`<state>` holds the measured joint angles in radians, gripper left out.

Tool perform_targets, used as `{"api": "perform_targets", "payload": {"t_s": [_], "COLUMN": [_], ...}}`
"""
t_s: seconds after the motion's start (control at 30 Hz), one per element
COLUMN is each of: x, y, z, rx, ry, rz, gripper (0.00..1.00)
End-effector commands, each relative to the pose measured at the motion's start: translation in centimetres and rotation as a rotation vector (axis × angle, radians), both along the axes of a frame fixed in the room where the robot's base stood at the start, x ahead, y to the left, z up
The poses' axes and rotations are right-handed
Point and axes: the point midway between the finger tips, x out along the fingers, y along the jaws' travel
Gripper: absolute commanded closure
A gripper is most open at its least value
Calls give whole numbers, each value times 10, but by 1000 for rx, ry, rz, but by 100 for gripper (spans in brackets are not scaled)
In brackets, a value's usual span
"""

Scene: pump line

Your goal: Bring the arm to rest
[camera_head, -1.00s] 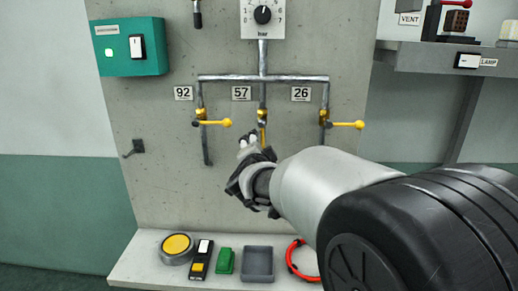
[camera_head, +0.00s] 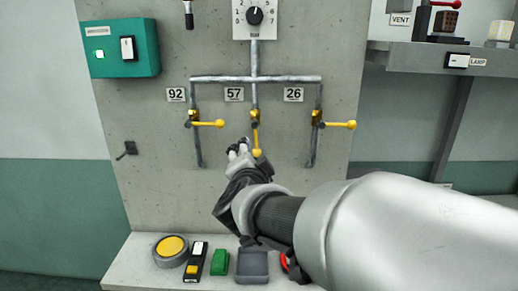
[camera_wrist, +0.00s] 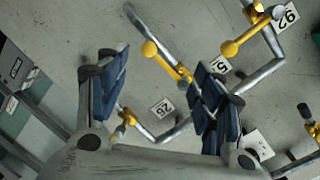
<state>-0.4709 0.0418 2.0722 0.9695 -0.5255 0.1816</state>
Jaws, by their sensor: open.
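My gripper (camera_head: 238,150) is open and empty in front of the panel, just left of the lower end of the middle valve's yellow handle (camera_head: 256,140). That handle, under label 57 (camera_head: 234,94), points down. The handles of valve 92 (camera_head: 208,124) and valve 26 (camera_head: 338,125) point right. In the wrist view my gripper (camera_wrist: 160,68) has its two blue-padded fingers spread, and the middle handle (camera_wrist: 165,60) shows beyond the gap between them. No contact with the handle can be made out.
A shelf at the bottom holds a yellow button (camera_head: 171,247), a black and yellow device (camera_head: 195,262), a green block (camera_head: 220,262) and a grey tray (camera_head: 252,279). A red ring is mostly hidden by my arm. A grey wall shelf (camera_head: 410,57) is at upper right.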

Motion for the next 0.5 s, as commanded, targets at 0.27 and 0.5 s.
{"api": "perform_targets", "payload": {"t_s": [0.27,0.5], "x": [-93,-234], "y": [-30,-100], "z": [-13,-90], "rx": [-278,-620], "ry": [175,525], "rz": [336,552], "gripper": [39,39]}}
